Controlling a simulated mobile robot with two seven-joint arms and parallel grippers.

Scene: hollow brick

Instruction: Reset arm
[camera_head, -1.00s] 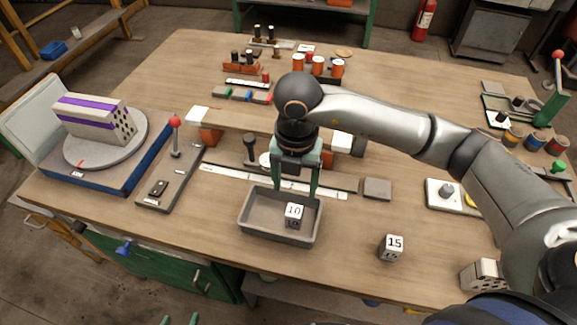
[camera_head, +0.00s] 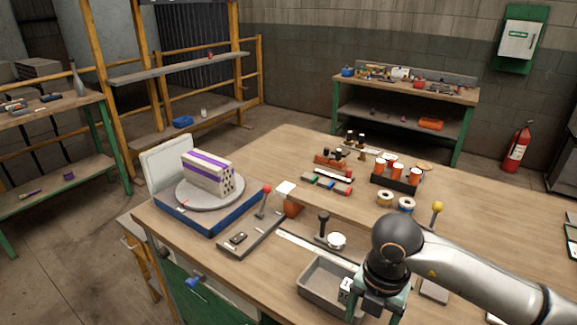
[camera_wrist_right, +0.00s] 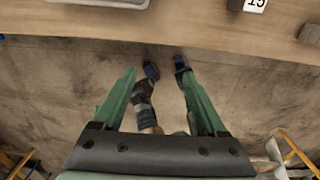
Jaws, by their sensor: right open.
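My right arm comes in from the right in the head view. Its gripper (camera_head: 378,304) is over the right side of the grey tray (camera_head: 312,291), close to the lower edge of the picture. In the right wrist view its two green fingers (camera_wrist_right: 156,72) are apart with nothing between them, pointing toward the floor in front of the table. A white numbered cube (camera_head: 347,287) is partly hidden beside the gripper in the head view. My left gripper is in neither view.
A hollow brick with purple stripes (camera_head: 209,172) rests on a round turntable (camera_head: 190,193) at the left. A red-knobbed lever fixture (camera_head: 252,236) stands beside it. In the wrist view, a cube marked 15 (camera_wrist_right: 254,5) sits near the table edge.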

